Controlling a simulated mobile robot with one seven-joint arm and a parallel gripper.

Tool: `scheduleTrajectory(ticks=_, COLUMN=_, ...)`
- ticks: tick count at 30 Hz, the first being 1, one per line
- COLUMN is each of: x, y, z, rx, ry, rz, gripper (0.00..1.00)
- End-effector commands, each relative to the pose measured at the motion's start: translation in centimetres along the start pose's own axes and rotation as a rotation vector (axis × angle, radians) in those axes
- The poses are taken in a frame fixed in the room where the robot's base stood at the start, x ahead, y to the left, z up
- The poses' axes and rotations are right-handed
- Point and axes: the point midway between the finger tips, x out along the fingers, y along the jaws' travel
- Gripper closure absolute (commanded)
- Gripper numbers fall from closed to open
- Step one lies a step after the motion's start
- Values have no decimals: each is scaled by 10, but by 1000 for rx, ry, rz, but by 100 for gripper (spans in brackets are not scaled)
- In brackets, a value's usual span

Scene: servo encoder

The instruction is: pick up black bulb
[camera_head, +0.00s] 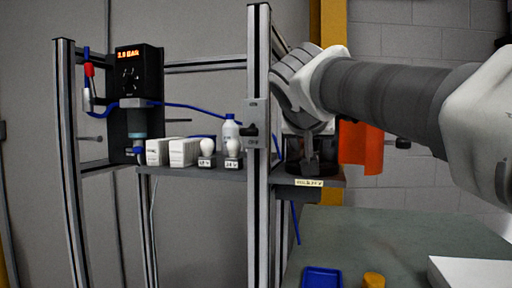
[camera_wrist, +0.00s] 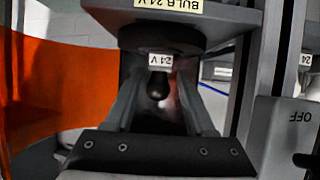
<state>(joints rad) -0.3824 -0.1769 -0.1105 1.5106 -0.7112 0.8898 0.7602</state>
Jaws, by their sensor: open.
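The black bulb (camera_wrist: 158,86) shows in the wrist view, hanging below a small white "24 V" label (camera_wrist: 160,60) in the upside-down picture. My gripper (camera_wrist: 158,92) has its two fingers apart, one on each side of the bulb. A gap seems to show on both sides, but I cannot tell whether either finger touches it. I cannot make out the black bulb there.
An upright metal post (camera_head: 259,120) with a switch box stands close left of my gripper. An orange panel (camera_head: 360,148) is close on the right. White bulbs (camera_head: 207,147) on labelled bases and white boxes (camera_head: 184,152) stand on the left shelf. A blue tray (camera_head: 322,277) lies on the table.

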Motion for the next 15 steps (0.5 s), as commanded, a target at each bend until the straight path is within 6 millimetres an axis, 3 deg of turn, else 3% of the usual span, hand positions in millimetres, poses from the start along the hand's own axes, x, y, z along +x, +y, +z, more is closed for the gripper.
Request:
scheduleTrajectory(ticks=6, x=29, y=0, z=1, rx=-2, ry=-1, rz=1, gripper=45)
scheduleTrajectory(ticks=15, x=34, y=1, z=2, rx=-1, ry=0, rz=1, gripper=47)
